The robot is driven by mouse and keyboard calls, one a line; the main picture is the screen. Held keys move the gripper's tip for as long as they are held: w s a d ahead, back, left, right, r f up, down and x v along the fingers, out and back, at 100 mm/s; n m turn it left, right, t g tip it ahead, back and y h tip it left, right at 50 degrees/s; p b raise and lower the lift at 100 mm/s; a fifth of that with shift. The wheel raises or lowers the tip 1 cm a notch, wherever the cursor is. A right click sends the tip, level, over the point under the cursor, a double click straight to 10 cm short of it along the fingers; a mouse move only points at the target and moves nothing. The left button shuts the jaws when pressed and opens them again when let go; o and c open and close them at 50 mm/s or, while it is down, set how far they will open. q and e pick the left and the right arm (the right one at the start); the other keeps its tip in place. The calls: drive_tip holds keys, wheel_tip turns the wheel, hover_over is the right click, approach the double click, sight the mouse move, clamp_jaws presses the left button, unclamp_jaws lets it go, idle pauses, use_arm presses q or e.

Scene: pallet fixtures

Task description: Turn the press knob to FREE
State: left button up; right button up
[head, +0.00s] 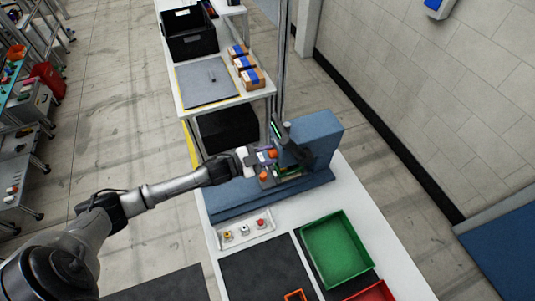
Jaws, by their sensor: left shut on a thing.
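The blue press (318,143) stands on the white table, on a long blue base. My left gripper (262,160) reaches in from the left and is at the front of the press. It is shut on what appears to be the press knob, which the fingers mostly hide. Orange parts (264,176) show beside the fingers. The knob's marking and its setting are too small to read. My right gripper is not in view.
A green tray (336,247), a red tray (376,292) and dark mats (265,270) are nearer. Behind are a black crate (188,34) and several brown boxes (251,78). A wall runs along the right.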

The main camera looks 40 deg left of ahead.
use_arm(q)
drive_tip(key=shift+m, duration=1.5)
drive_tip(key=o, duration=0.9)
drive_tip(key=shift+b+v, duration=0.65)
drive_tip(key=shift+v, duration=6.3)
